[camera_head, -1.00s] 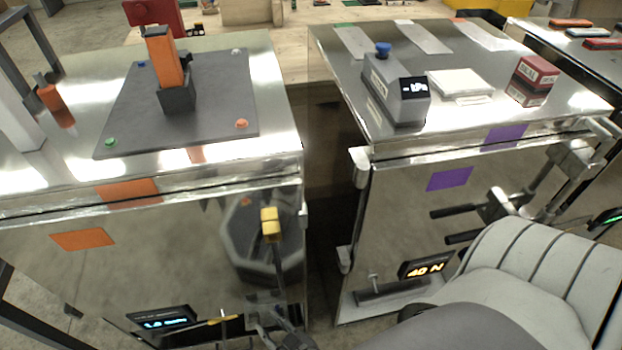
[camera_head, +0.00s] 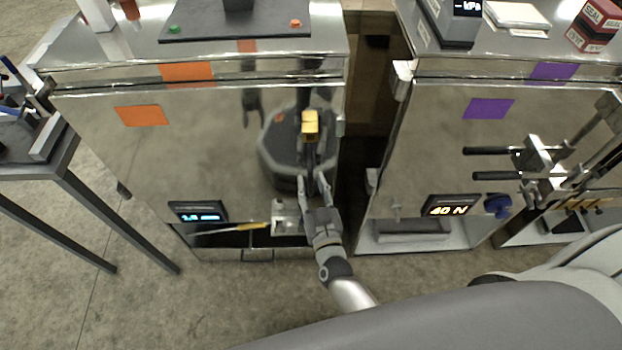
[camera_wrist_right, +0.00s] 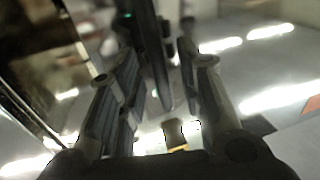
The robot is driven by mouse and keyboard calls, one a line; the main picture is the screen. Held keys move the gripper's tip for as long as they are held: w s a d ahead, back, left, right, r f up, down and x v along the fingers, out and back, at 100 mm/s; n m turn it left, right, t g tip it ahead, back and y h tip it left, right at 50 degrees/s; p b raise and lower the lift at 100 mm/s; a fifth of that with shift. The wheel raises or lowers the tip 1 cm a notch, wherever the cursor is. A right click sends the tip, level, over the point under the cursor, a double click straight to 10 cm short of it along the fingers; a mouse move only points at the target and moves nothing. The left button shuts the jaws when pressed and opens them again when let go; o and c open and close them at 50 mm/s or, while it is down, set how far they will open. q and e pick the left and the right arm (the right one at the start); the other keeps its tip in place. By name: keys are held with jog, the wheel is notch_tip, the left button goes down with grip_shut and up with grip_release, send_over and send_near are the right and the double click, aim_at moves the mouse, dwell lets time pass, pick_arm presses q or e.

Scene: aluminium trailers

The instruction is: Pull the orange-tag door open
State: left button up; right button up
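The orange-tag door (camera_head: 200,155) is the shiny metal front of the left cabinet, with an orange tag (camera_head: 142,115) at its upper left. A dark upright handle with a yellow top (camera_head: 310,125) is at its right side. My right gripper (camera_head: 315,185) is just below the yellow top, at the handle's lower part. In the right wrist view its two fingers (camera_wrist_right: 160,85) stand apart, with a dark bar (camera_wrist_right: 158,55) showing between and beyond them. Contact with the bar cannot be told. The door looks shut. My left gripper is not in view.
A second cabinet with a purple-tag door (camera_head: 488,108) stands to the right across a narrow gap. A small display (camera_head: 198,212) and a yellow-handled rod (camera_head: 240,228) are low on the left cabinet. A dark-legged table (camera_head: 60,160) stands at left. Floor in front is clear.

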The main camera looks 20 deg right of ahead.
jog(key=shift+w+d, duration=0.1)
jog(key=shift+w, duration=0.85)
grip_shut()
